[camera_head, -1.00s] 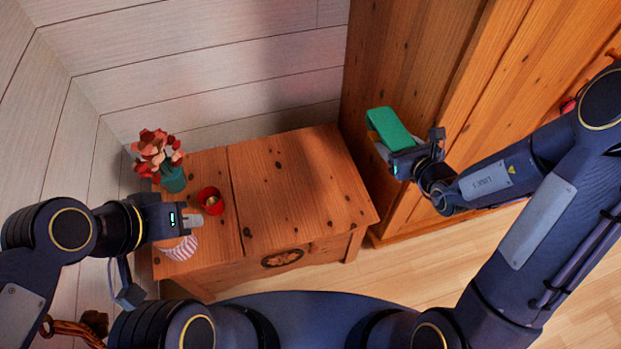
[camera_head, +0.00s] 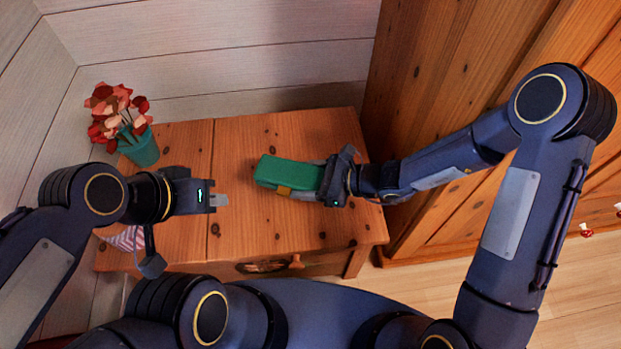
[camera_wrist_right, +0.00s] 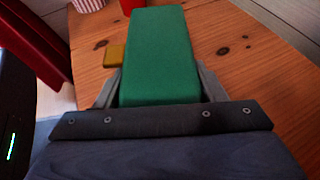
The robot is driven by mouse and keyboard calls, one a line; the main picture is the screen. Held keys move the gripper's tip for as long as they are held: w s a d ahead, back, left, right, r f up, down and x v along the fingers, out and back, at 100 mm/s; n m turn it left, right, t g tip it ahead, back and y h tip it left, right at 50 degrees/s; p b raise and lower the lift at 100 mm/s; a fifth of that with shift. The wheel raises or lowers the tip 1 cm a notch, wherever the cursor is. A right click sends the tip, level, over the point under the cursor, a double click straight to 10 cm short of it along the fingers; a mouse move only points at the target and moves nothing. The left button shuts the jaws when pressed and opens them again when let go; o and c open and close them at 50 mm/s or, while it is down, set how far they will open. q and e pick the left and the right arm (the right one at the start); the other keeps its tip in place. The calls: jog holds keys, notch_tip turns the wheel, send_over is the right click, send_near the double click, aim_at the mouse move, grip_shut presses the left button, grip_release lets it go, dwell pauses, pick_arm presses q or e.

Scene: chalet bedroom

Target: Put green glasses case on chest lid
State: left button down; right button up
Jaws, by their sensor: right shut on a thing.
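The green glasses case (camera_head: 289,173) is a long green box with a small yellow clasp on its near side. My right gripper (camera_head: 318,180) is shut on its right end and holds it over the right part of the wooden chest lid (camera_head: 290,228). In the right wrist view the case (camera_wrist_right: 160,50) lies between both fingers (camera_wrist_right: 160,92), pointing away. Whether its underside touches the lid cannot be told. My left gripper (camera_head: 218,201) is empty over the left part of the chest; its fingers look close together.
A teal pot with red flowers (camera_head: 139,147) stands at the chest's back left. A red-and-white striped thing (camera_head: 127,238) is partly hidden by my left arm. A wooden wardrobe (camera_head: 440,90) stands right of the chest. The lid around the case is clear.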

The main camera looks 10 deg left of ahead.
jog(key=shift+f+b, duration=2.35)
jog(key=shift+f, duration=0.9)
jog(key=shift+f+b, duration=0.65)
jog(key=o, duration=1.7)
